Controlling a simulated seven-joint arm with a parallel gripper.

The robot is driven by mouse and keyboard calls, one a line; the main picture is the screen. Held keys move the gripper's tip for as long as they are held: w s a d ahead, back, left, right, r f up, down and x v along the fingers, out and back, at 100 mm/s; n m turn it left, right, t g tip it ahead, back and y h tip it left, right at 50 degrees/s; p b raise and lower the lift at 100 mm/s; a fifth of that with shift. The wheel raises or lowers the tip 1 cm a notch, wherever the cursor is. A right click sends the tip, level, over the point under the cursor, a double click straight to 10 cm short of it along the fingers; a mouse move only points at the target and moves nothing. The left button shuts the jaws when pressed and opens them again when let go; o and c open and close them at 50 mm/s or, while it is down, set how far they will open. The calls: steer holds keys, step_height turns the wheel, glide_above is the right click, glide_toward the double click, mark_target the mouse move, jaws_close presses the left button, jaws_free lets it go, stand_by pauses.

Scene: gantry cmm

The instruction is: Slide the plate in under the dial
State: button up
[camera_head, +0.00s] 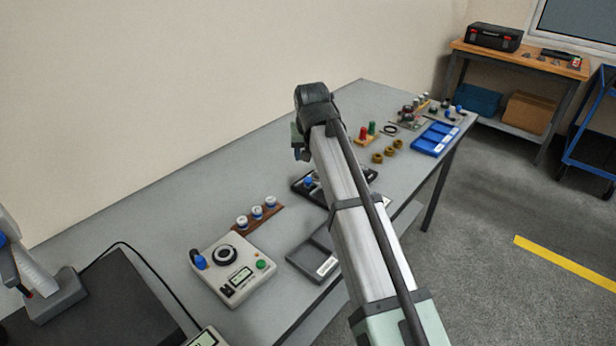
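My arm reaches up across the middle of the picture. My gripper (300,152) is at its far end, above the bench, mostly hidden behind the wrist; its fingers cannot be made out. A grey stand (55,296) with a pale upright and a blue part is cut off at the left edge; I cannot tell whether it carries the dial. A round black dial-like knob (226,254) sits on a white control box (232,271). I cannot pick out the plate with certainty; my arm hides part of the bench.
A dark slab (108,300) lies front left, with a cable behind it. A brown rack (257,216) of white-and-blue knobs and a grey tray (305,262) lie near the box. A blue tray (436,139) and small parts are farther back. The bench's left rear is clear.

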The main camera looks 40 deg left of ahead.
mark_target(308, 180)
steer(key=x, duration=1.3)
steer(key=shift+w+a+f, duration=0.1)
steer(key=shift+f, duration=0.15)
steer(key=shift+c, duration=0.5)
jaws_close()
steer(key=shift+w, duration=2.4)
steer(key=shift+o, duration=0.5)
jaws_free()
steer(key=v, duration=1.4)
